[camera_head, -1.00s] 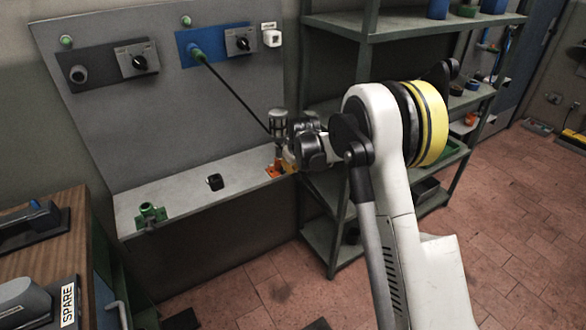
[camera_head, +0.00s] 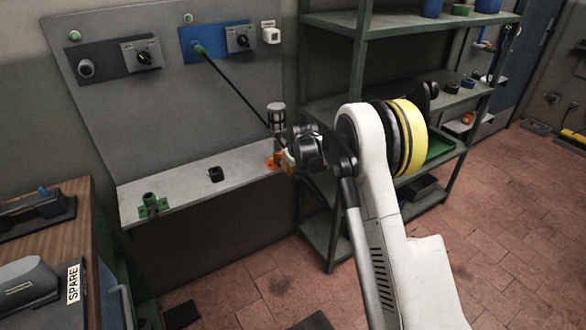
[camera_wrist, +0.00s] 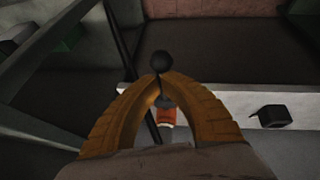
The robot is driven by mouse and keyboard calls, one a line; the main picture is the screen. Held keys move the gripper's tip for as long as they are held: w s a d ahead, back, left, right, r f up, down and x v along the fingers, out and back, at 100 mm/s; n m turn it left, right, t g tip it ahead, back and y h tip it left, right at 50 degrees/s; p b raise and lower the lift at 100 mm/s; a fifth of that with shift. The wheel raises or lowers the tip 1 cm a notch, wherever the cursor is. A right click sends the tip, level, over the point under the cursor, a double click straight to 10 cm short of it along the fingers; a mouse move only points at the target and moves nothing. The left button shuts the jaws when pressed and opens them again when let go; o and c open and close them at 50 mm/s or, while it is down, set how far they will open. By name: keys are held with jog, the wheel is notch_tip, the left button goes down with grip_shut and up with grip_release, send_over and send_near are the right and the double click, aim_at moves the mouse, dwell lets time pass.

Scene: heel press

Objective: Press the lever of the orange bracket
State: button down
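The orange bracket (camera_head: 275,160) sits at the right end of the grey ledge, with a grey-and-clear cylinder (camera_head: 276,117) above it. My gripper (camera_head: 288,160) is just right of the bracket and hides part of it. In the wrist view, the two brown fingers of my gripper (camera_wrist: 160,78) come together at their tips with nothing visible held. A black ball (camera_wrist: 161,62) shows right at the tips; I cannot tell whether they touch it. An orange-red part (camera_wrist: 167,117) shows between the fingers, lower down.
A green bracket (camera_head: 150,206) and a small black block (camera_head: 215,174) are on the ledge (camera_head: 185,182). Green shelving (camera_head: 330,230) stands close behind my arm.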

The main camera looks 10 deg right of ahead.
jog(key=shift+f, duration=0.75)
jog(key=shift+f+b, duration=0.3)
jog(key=shift+f, duration=0.1)
dwell(0.5)
jog(key=p+v, duration=0.2)
jog(key=v, duration=0.2)
jog(key=shift+a+r, duration=0.15)
jog(key=shift+r, duration=0.2)
jog(key=s+d+r+p, duration=0.1)
jog(key=s+r+p, duration=0.1)
jog(key=s, duration=0.7)
jog(key=shift+s+d+p, duration=0.3)
jog(key=shift+d+p, duration=0.05)
jog(key=shift+d, duration=0.05)
jog(key=shift+r, duration=0.1)
